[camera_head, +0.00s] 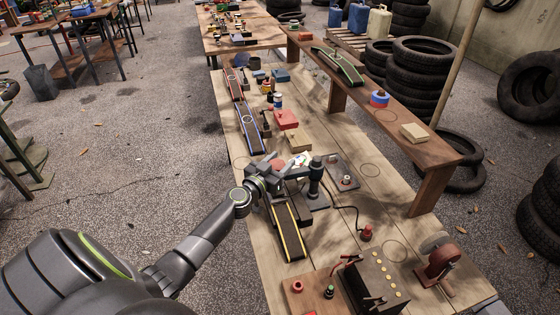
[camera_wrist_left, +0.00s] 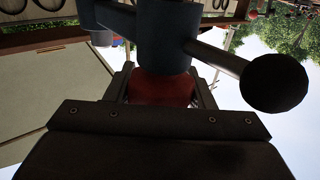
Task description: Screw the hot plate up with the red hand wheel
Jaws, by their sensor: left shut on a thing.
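My left gripper (camera_head: 280,167) reaches in from the left to the dark clamp press (camera_head: 315,176) at the middle of the bench. In the left wrist view the gripper (camera_wrist_left: 162,90) is shut on a red part (camera_wrist_left: 163,86), which looks like the red hand wheel; the jaws hide much of it. Just beyond the red part is a thick blue-grey cylinder (camera_wrist_left: 150,38) with a side bar ending in a dark ball knob (camera_wrist_left: 274,83). I cannot make out the hot plate clearly; the gripper and press cover that spot. My right gripper is not in view.
A black strip with yellow edges (camera_head: 288,228) lies in front of the press. A raised wooden shelf (camera_head: 400,120) runs along the right.

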